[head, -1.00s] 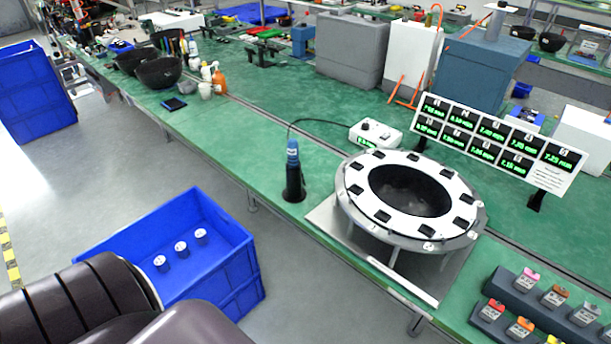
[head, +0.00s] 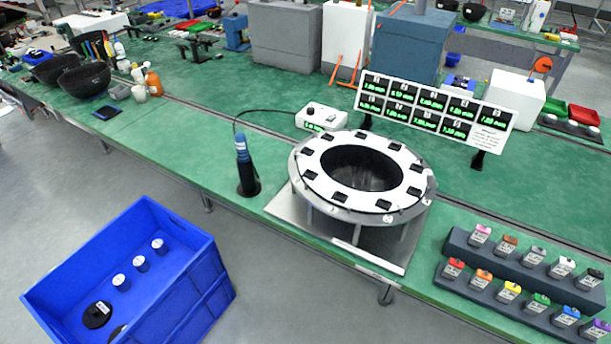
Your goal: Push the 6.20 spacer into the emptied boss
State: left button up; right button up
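The round fixture (head: 308,172), a white-topped ring with several black bosses (head: 340,197) around it, stands on a metal plate at the middle of the green bench. Which boss is empty cannot be told at this size. Several small grey pieces with coloured tops, such as a red one (head: 452,267) and a pink one (head: 480,235), sit in two dark stepped racks (head: 515,260) at the right. Their labels are too small to read, so I cannot tell which, if any, is the 6.20 spacer. Neither gripper is in view.
A display board (head: 490,118) with green readings stands behind the fixture, beside a white box (head: 321,117) cabled to a dark blue-topped tool (head: 246,170). A blue crate (head: 185,280) on the floor holds three white-topped cylinders and dark discs. Bench between fixture and racks is mostly clear.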

aim_at(452, 267)
jog(key=z, duration=1.15)
